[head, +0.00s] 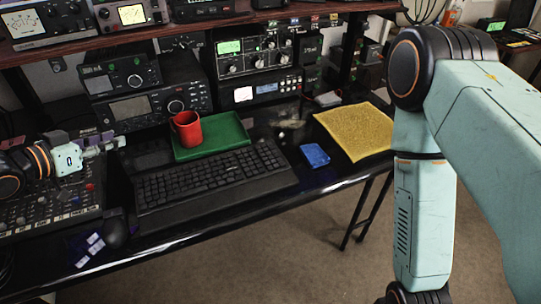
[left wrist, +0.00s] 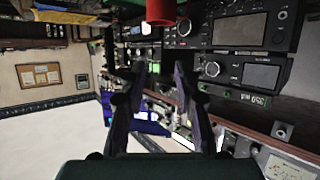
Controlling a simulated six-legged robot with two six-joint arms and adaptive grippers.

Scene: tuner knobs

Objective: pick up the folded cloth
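A yellow, rough-textured cloth (head: 356,131) lies flat at the right end of the dark desk. A small flat blue item (head: 314,156) lies left of it, right of the keyboard; it could also be a folded cloth, and I cannot tell for sure. My left gripper (head: 117,143) is at the far left of the desk, over the mixer's edge, well apart from both. In the left wrist view its two dark fingers (left wrist: 159,70) stand apart with nothing between them. My right arm fills the right side of the head view; its gripper is out of frame.
A red mug (head: 187,130) stands on a green tray (head: 213,139) behind the black keyboard (head: 214,182). A mixer (head: 55,205) and a dark mouse (head: 115,234) are at left. Radio units (head: 258,52) line the back under a wooden shelf.

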